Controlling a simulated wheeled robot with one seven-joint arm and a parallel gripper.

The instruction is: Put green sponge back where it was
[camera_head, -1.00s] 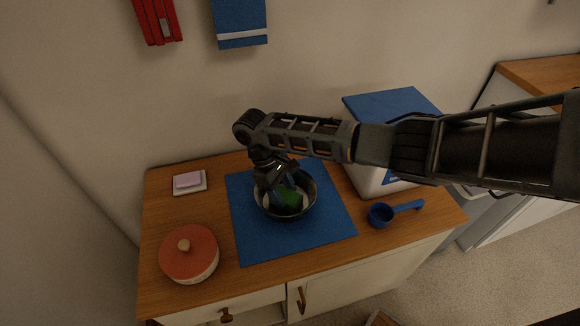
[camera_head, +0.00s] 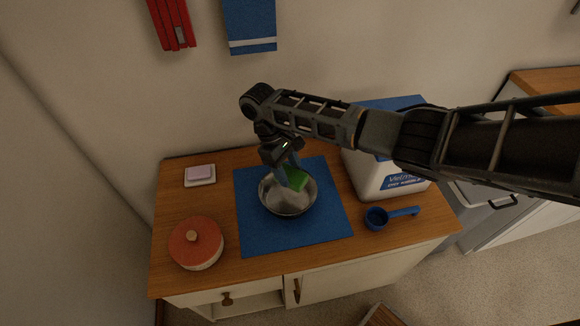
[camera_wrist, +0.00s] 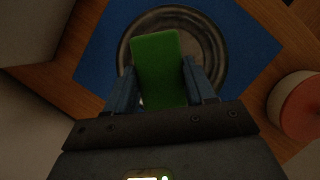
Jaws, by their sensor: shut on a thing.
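The green sponge (camera_head: 297,178) is held between the fingers of my gripper (camera_head: 290,176), above the metal bowl (camera_head: 288,206). In the wrist view the sponge (camera_wrist: 160,68) stands between the two blue fingers of my gripper (camera_wrist: 164,85), with the bowl (camera_wrist: 218,45) behind it. The bowl sits on the blue mat (camera_head: 258,236) on the wooden counter. Nothing else shows in the visible part of the bowl.
A pink soap on a white dish (camera_head: 200,181) lies at the back left. A red-lidded pot (camera_head: 195,249) stands front left. Bare counter shows left of the mat.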

